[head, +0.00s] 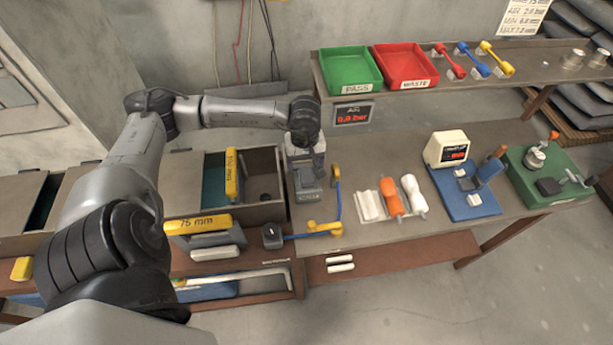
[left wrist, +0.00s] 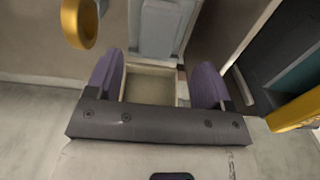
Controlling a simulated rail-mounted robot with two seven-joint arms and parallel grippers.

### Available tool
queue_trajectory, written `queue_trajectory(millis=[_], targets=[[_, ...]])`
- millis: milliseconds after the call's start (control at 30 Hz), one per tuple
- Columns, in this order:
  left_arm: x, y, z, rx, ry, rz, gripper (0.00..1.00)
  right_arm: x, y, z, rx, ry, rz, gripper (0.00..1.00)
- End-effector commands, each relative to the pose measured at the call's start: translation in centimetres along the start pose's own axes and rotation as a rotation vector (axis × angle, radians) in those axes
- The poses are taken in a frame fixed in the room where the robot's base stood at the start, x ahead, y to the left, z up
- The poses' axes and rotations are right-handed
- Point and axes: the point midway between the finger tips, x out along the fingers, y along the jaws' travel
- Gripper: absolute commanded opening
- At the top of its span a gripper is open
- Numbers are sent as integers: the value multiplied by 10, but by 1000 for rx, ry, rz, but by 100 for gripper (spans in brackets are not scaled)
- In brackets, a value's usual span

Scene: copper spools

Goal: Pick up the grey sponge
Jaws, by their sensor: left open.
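My left gripper (head: 304,156) is over the bench, just beyond a grey device (head: 309,186). In the left wrist view its two purple fingers (left wrist: 157,72) stand apart. A dull grey-beige block (left wrist: 149,88) with paler edges shows between them. It appears to be the grey sponge, but I cannot be sure. I cannot tell whether the fingers touch it. In the head view the arm and gripper hide this spot. My right gripper is in neither view.
Left of the gripper is an open bin with a yellow-handled gauge (head: 234,176). White and orange rollers (head: 391,196) lie further right. Green (head: 350,70) and red (head: 405,66) trays sit on the back shelf.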

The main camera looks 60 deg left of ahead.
Motion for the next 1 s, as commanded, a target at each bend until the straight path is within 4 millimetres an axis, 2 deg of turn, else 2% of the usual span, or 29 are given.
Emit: queue_trajectory(millis=[133, 400, 500, 800, 1000], targets=[[9, 0, 0, -2, -3, -1, 74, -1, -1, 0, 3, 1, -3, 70], [43, 3, 1, -1, -3, -1, 74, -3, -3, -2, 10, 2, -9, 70], [50, 3, 1, -1, -2, 0, 74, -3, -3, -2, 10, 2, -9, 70], [54, 3, 0, 0, 0, 1, 74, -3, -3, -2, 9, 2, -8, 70], [54, 3, 0, 0, -1, 0, 57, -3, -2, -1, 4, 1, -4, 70]])
